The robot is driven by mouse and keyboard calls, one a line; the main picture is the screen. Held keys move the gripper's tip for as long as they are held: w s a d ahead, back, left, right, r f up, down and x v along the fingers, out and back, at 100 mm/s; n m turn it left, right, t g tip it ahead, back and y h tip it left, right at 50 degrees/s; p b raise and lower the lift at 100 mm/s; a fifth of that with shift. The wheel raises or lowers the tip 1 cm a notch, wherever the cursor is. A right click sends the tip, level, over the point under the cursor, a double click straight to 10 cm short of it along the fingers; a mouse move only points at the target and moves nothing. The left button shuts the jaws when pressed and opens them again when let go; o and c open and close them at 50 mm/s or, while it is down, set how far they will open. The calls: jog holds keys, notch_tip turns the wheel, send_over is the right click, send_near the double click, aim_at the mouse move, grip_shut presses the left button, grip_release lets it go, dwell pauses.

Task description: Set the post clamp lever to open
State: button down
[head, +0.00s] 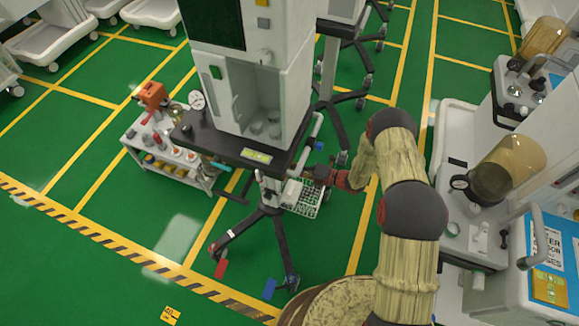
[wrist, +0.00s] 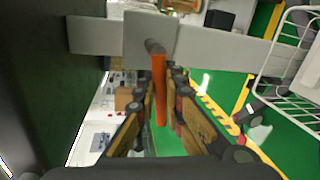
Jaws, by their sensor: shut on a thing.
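The post clamp is a pale grey block (wrist: 151,38) on a grey post (wrist: 225,46) that runs across the top of the wrist view. Its orange lever (wrist: 159,92) sticks out from a dark pivot on the block, down the picture between my fingers. My gripper (wrist: 163,84) is closed around the lever, with one finger on each side. In the head view my gripper (head: 321,175) reaches in from the right to the post below the cart's dark shelf (head: 222,143). The lever is too small to make out there.
A white wire basket (head: 303,197) hangs beside the post, right of my fingers in the wrist view. The cart's dark legs (head: 270,225) spread below. A small trolley with bottles (head: 165,155) stands left. Machines (head: 478,215) stand close on the right. Green floor is open in front.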

dwell(0.4)
jog(key=c, duration=2)
grip_release()
jog(key=shift+o, duration=0.5)
jog(key=shift+d, duration=0.15)
jog(key=v, duration=1.1)
jog(key=shift+d, duration=0.35)
jog(key=shift+s+r, duration=0.1)
